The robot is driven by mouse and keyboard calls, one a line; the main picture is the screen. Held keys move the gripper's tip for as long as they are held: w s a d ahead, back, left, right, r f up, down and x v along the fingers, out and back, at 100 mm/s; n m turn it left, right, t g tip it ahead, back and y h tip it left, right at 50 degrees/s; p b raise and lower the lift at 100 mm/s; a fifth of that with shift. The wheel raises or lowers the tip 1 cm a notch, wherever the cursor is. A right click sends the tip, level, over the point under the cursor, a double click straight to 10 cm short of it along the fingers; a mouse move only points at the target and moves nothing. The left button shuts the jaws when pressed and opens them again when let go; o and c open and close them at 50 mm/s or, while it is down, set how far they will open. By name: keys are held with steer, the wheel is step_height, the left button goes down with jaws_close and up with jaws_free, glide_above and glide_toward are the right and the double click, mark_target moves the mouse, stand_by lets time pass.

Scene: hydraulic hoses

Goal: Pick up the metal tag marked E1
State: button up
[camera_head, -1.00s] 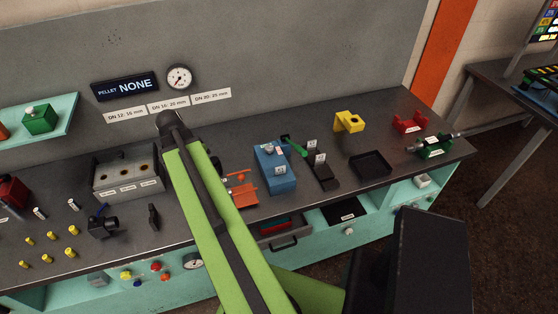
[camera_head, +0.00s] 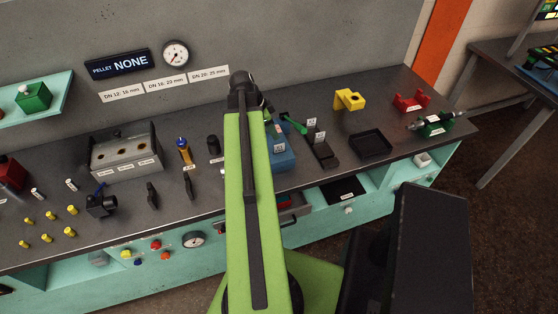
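Small pale tags stand on the bench, with marks too small to read, so I cannot tell which is E1. One tag (camera_head: 279,148) is at the blue block (camera_head: 284,162), which is partly hidden by my arm. Two more tags, a rear one (camera_head: 312,122) and a front one (camera_head: 320,137), are at the narrow black stand (camera_head: 326,157). My green arm rises across the middle of the view, its dark elbow end just left of the blue block. My gripper is hidden behind the arm, so its fingers do not show.
A green-handled tool (camera_head: 293,124) lies between the blue block and black stand. A black tray (camera_head: 371,145), yellow bracket (camera_head: 349,99) and red holder (camera_head: 410,102) are to the right. A grey three-hole block (camera_head: 125,155) and several yellow fittings (camera_head: 72,210) are left.

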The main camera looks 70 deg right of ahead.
mark_target(279, 145)
steer(key=b+x, duration=0.2)
steer(key=x, duration=0.2)
steer(key=shift+f, duration=0.1)
steer(key=b+x, duration=0.1)
steer(key=b, duration=0.1)
steer(key=b+x, duration=0.1)
steer(key=x, duration=0.1)
steer(key=b+x, duration=0.2)
steer(key=shift+w+a+f+b, duration=0.25)
steer(key=shift+a+f+b, duration=0.05)
steer(key=shift+a+f, duration=0.05)
steer(key=shift+r, duration=0.2)
steer(key=shift+c, duration=0.4)
jaws_close()
